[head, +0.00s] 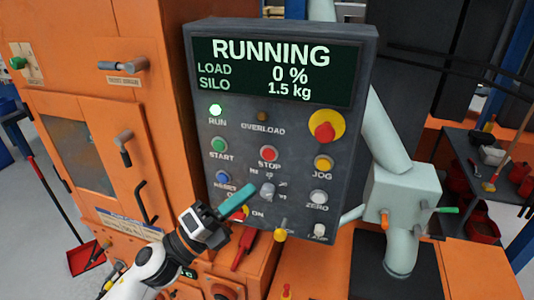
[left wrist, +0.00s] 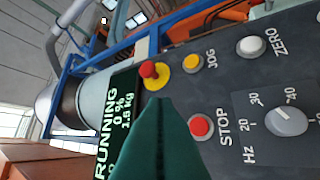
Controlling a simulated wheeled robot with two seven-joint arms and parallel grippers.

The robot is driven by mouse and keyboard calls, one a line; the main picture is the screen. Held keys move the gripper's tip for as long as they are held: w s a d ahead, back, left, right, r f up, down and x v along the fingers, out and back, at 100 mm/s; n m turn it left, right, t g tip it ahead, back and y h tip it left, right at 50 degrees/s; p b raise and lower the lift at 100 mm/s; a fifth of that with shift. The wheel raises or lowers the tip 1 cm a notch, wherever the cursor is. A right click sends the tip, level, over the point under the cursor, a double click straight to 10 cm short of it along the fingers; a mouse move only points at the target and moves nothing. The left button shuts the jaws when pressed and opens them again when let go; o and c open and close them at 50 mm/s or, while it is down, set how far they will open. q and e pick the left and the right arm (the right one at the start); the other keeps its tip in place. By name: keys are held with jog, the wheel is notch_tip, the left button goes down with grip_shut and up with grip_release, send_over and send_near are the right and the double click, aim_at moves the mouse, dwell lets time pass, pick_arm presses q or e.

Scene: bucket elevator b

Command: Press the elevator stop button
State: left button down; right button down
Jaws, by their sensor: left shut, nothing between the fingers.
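The red stop button (head: 269,153) sits mid-panel on the dark control box (head: 345,100), above its STOP label. It also shows in the left wrist view (left wrist: 201,127), just right of my fingers. My left gripper (head: 248,190) is shut and empty, its teal fingertips in front of the panel, below and left of the stop button in the head view. In the left wrist view the closed fingers (left wrist: 160,115) point up toward the panel. I cannot tell the gap to the panel. The display (head: 275,70) reads RUNNING, load 0 %, silo 1.5 kg. My right gripper is not in view.
Close by are the green start button (head: 219,145), blue reset button (head: 223,177), grey speed knob (head: 267,190), yellow jog button (head: 323,163) and red emergency knob on yellow (head: 325,130). Orange cabinet (head: 90,90) stands left. A pale jointed machine part (head: 405,195) stands right.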

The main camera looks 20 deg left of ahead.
pick_arm(q)
jog(key=shift+w, duration=0.1)
send_near(273, 154)
jog(key=w+d+r, duration=0.1)
jog(key=d+r, duration=0.1)
jog(key=d, duration=0.2)
jog(key=shift+w+r, duration=0.3)
jog(key=shift+w, duration=0.55)
jog(key=shift+w, duration=0.15)
dwell(1.3)
jog(key=shift+w, duration=0.25)
jog(key=shift+w, duration=0.4)
dwell(0.6)
jog(key=shift+s, duration=0.1)
jog(key=shift+s+a, duration=0.1)
jog(key=shift+s, duration=0.65)
